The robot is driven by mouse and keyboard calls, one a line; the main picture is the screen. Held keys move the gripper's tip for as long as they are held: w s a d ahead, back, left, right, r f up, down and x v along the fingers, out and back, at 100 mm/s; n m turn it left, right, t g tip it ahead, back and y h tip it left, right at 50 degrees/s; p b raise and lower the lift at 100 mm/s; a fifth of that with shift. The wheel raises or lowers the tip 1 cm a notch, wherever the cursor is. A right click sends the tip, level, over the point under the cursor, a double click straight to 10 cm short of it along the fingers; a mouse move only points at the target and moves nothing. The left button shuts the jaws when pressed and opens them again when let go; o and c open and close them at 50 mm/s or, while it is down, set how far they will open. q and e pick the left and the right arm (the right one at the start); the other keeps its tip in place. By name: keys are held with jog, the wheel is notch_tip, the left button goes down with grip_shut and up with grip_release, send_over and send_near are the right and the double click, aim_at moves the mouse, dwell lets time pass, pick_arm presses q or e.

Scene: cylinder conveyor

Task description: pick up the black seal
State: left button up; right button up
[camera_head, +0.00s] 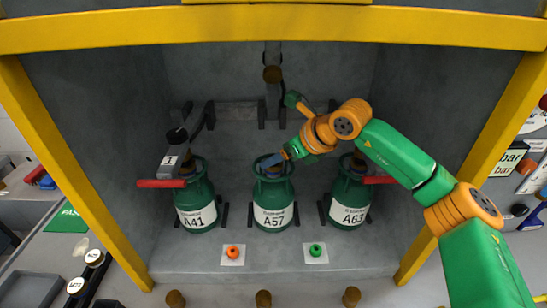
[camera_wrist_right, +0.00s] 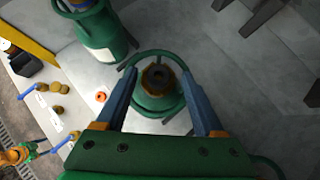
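My right gripper (camera_head: 272,160) reaches in from the right to the top of the middle green cylinder, A57 (camera_head: 273,203). In the right wrist view its two blue fingers (camera_wrist_right: 159,74) are apart, one on each side of the cylinder's collar (camera_wrist_right: 158,103). Between them is a brass neck with a dark round opening or ring (camera_wrist_right: 158,77); I cannot tell whether this is the black seal. No gap between fingers and collar can be judged. I see no other clear black seal. My left gripper does not show in the head view.
Green cylinders A41 (camera_head: 197,207) and A63 (camera_head: 349,205) stand either side. An orange ring (camera_head: 233,252) and a green ring (camera_head: 315,250) lie on white cards in front. Yellow beams (camera_head: 280,27) frame the bay.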

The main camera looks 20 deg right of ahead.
jog(key=shift+s+r, duration=0.15)
jog(key=shift+s, duration=0.05)
grip_shut()
jog(key=shift+w, duration=0.1)
